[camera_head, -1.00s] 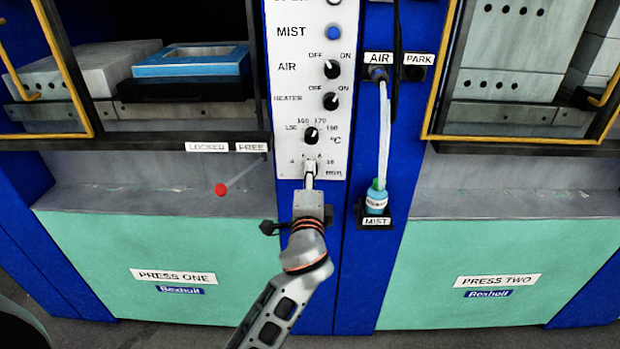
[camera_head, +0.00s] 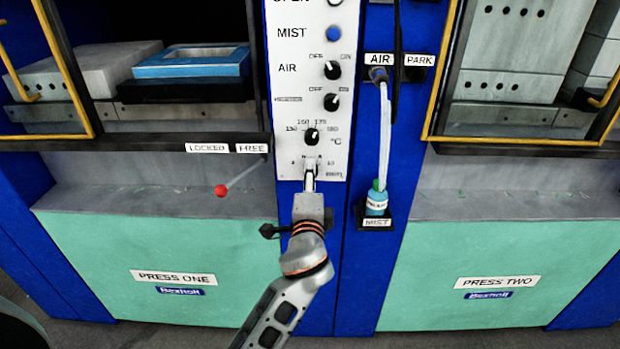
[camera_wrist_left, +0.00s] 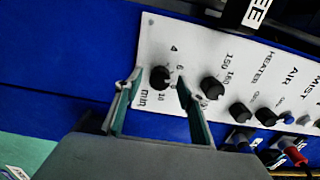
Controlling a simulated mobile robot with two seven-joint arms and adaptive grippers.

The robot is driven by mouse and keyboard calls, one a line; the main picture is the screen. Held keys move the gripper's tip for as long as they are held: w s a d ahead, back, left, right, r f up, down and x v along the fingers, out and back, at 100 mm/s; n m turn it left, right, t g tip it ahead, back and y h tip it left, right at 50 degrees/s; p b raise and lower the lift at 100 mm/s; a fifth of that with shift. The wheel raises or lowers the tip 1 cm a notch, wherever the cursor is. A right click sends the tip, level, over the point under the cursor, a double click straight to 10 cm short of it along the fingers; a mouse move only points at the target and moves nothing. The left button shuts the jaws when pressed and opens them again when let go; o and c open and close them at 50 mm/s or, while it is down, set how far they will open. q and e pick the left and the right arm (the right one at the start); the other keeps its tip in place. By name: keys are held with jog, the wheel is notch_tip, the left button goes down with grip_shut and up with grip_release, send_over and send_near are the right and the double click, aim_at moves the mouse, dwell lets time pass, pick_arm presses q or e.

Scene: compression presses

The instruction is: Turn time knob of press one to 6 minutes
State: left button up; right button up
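The time knob (camera_wrist_left: 160,78) is a black round knob on the white control panel of press one, beside the "min" label and the marks 4, 6 and 10 in the left wrist view. My left gripper (camera_wrist_left: 160,76) has its two fingers spread, one on each side of the knob, with gaps visible; I cannot tell contact. In the head view my left gripper (camera_head: 311,170) is at the panel's bottom and mostly hides the time knob. The knob's pointer direction is not clear. My right gripper is not in view.
The temperature knob (camera_head: 312,136) is just above the time knob, with the heater knob (camera_head: 331,102) and air knob (camera_head: 332,70) higher. A red-tipped lever (camera_head: 221,190) is to the left.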

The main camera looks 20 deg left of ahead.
pick_arm(q)
jog(key=v, duration=0.7)
dwell(0.3)
jog(key=s+a+f+n+g+y, duration=0.1)
jog(key=s+a+f+n+g, duration=0.35)
jog(key=s+a+f, duration=0.65)
jog(key=s+a+f+n+g+h, duration=0.1)
jog(key=s+a+f+n+g, duration=0.2)
jog(key=s, duration=0.4)
jog(key=s+a+f+g, duration=0.3)
jog(key=s+a+f, duration=0.2)
jog(key=s, duration=0.3)
jog(key=w+d+f+n+t+h, duration=0.1)
jog(key=d+f+n+t+h, duration=0.2)
jog(key=d+f+h, duration=0.4)
jog(key=d+f, duration=0.7)
jog(key=d, duration=0.2)
jog(key=shift+w+d+t+h, duration=0.15)
jog(key=shift+d+t+h, duration=0.1)
jog(key=shift+t+h, duration=0.1)
